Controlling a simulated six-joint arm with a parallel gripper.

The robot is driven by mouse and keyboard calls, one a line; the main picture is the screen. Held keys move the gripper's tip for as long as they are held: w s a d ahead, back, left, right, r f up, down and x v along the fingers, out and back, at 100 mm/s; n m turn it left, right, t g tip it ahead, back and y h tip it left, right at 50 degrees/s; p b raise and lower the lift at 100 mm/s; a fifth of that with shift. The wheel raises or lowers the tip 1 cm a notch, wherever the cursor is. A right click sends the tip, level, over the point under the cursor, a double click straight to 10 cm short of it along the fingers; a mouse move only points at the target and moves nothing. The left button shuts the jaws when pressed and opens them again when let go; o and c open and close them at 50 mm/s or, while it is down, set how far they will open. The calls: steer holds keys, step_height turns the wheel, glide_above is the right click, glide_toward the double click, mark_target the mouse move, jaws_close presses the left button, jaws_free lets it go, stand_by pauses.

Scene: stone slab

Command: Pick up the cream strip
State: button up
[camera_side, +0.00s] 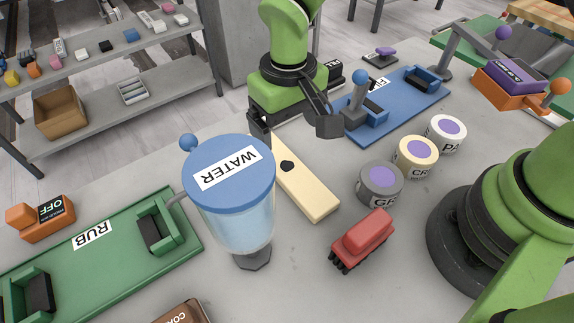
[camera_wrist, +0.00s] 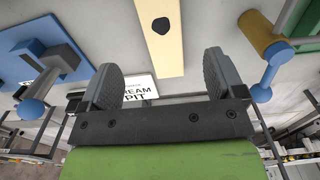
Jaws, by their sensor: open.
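The cream strip (camera_side: 312,192) is a long, flat, pale bar with a dark spot near its middle. It lies on the grey slab, running from beneath my gripper toward the lower right in the side view. The strip (camera_wrist: 157,55) also shows at the top middle of the wrist view, its near end in line with the gap between my fingers. My gripper (camera_side: 293,128) is open and empty, around the strip's far end in the picture. The gripper's two dark fingers (camera_wrist: 160,80) stand wide apart. I cannot tell how high they are above the strip.
A blue-lidded WATER container (camera_side: 235,205) stands close left of the strip. Grey, cream and white pots (camera_side: 380,182) and a red brush-like block (camera_side: 362,240) stand to the right. A blue plate (camera_side: 410,108) with a lever lies behind; a green RUB plate (camera_side: 110,250) lies left.

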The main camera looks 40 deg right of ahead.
mark_target(287, 166)
step_height(287, 166, down, 9)
steer(key=shift+a+f, duration=0.1)
steer(key=shift+f, duration=0.05)
steer(key=c, duration=1.3)
